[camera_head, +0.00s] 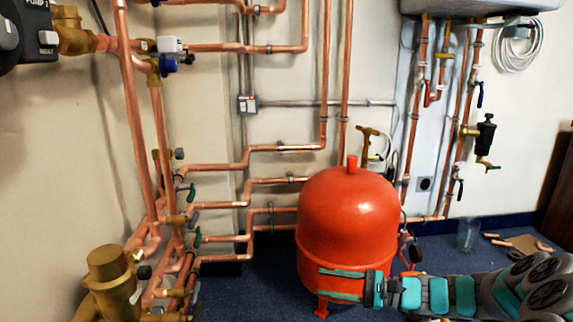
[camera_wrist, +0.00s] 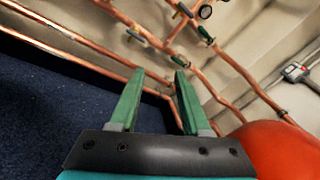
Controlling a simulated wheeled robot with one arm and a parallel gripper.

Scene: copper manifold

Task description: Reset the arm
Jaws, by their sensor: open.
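My gripper (camera_head: 341,284) is at the end of my arm, which reaches in from the lower right in the head view. Its two green fingers are apart with nothing between them. In the head view the fingers show in front of the lower part of the red tank (camera_head: 348,215). I cannot tell whether they touch it. In the wrist view my gripper (camera_wrist: 152,82) points toward copper pipes, and the red tank (camera_wrist: 275,150) is close on the right side.
Copper pipes (camera_head: 222,167) with several valves run along the wall to the left. A brass fitting (camera_head: 110,280) stands at the lower left. A clear container (camera_head: 466,235) and loose copper pieces (camera_head: 505,243) lie on the blue floor at the right. Bare carpet (camera_wrist: 45,110) shows in the wrist view.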

